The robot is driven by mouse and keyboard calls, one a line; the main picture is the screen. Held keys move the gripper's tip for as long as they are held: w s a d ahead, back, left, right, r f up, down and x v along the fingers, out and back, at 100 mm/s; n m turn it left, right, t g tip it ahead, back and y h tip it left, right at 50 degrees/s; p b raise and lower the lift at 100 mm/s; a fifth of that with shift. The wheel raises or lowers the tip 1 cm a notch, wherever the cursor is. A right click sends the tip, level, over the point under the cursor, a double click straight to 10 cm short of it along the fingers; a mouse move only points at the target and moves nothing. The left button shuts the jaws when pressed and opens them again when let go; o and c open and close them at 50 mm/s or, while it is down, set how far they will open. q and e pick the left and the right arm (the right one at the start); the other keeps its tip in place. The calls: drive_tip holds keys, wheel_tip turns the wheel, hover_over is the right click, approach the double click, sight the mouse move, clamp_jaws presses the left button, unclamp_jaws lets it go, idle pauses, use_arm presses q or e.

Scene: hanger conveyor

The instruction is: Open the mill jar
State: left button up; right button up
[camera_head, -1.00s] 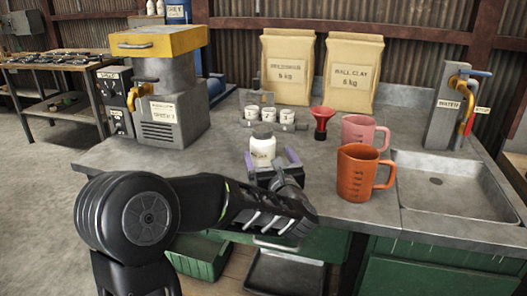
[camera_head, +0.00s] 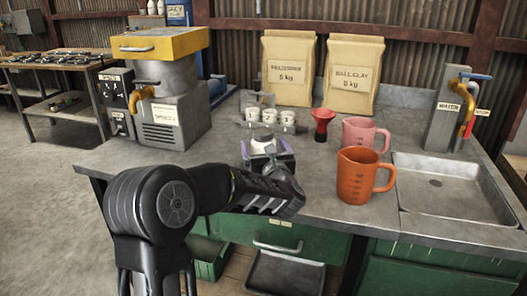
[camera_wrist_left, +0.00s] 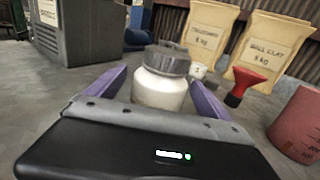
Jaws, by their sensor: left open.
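The mill jar (camera_wrist_left: 160,88) is a white jar with a grey lid (camera_wrist_left: 166,60). It stands upright on the bench, and in the head view its top (camera_head: 263,138) shows above my left gripper (camera_head: 267,150). In the left wrist view the purple fingers of my left gripper (camera_wrist_left: 155,98) are open, one on each side of the jar. I cannot tell whether they touch it. The lid is on the jar. The jar's lower part is hidden behind the gripper body. My right gripper is not in view.
Small white jars (camera_head: 269,116) stand behind. A red funnel (camera_head: 322,122), a pink jug (camera_head: 360,133) and an orange jug (camera_head: 357,178) stand to the right, before the sink (camera_head: 440,190). The yellow-topped machine (camera_head: 160,45) is at left. Paper sacks (camera_head: 352,75) stand at the back.

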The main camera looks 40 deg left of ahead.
use_arm(q)
drive_tip(key=shift+w+a, duration=0.25)
idle(0.4)
drive_tip(key=shift+r, duration=0.1)
clamp_jaws()
idle(0.9)
drive_tip(key=shift+r, duration=0.1)
wheel_tip(320, 180, up, 10)
drive_tip(key=shift+f+p, duration=0.1)
drive_tip(key=shift+p, duration=0.2)
idle(0.5)
